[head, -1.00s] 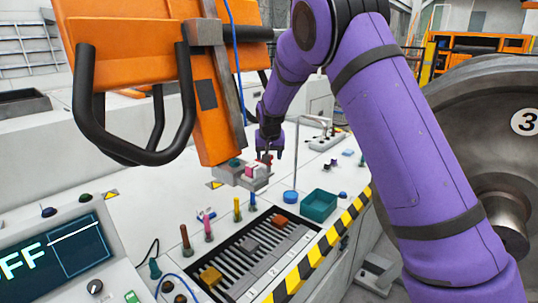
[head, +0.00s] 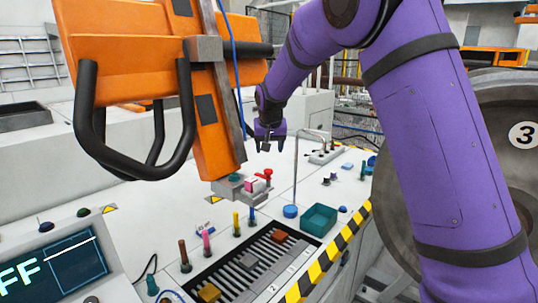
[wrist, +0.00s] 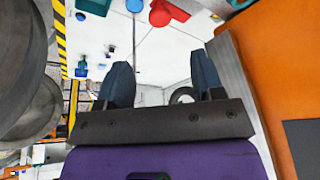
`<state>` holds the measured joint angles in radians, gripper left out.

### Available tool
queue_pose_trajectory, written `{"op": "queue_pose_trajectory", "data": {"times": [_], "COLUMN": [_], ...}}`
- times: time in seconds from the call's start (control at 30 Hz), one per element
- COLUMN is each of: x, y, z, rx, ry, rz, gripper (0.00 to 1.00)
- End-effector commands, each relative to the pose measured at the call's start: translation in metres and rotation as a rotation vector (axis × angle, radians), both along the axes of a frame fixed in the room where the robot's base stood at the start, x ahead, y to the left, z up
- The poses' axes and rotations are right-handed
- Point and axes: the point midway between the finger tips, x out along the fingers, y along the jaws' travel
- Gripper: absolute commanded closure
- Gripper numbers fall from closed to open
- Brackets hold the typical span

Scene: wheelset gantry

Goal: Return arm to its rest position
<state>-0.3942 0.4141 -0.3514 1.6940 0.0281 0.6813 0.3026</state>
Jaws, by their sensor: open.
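My purple arm reaches down from the upper right of the head view. My gripper (head: 270,147) hangs above the white bench, behind and a little above the red knob (head: 267,174) and the pink block (head: 252,185) on the grey fixture. In the wrist view my gripper (wrist: 160,85) shows two dark fingers spread apart with nothing between them. The red part (wrist: 166,13) lies beyond the fingertips at the top of that view, apart from them.
An orange gantry frame (head: 213,130) with black handles stands close left of my gripper. A thin metal stand (head: 296,170), a teal tray (head: 319,219) and a slotted rack (head: 250,262) are on the bench. A large grey wheel (head: 480,120) is at right.

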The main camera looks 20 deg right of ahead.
Motion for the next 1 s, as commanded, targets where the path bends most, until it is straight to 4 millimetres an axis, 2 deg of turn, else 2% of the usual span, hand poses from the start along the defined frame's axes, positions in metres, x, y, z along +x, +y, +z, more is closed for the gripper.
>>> {"op": "queue_pose_trajectory", "data": {"times": [0.37,0.53,0.67,0.8,1.0], "x": [-0.002,-0.017,-0.051,-0.098,-0.168], "y": [0.0,-0.007,-0.02,-0.033,-0.047], "z": [0.003,0.017,0.042,0.069,0.098], "rx": [0.0,0.016,0.044,0.072,0.097], "ry": [0.0,0.0,-0.002,-0.003,-0.011], "rz": [-0.001,0.0,0.01,0.029,0.065], "gripper": [0.39,0.39,0.39,0.39,0.39]}}
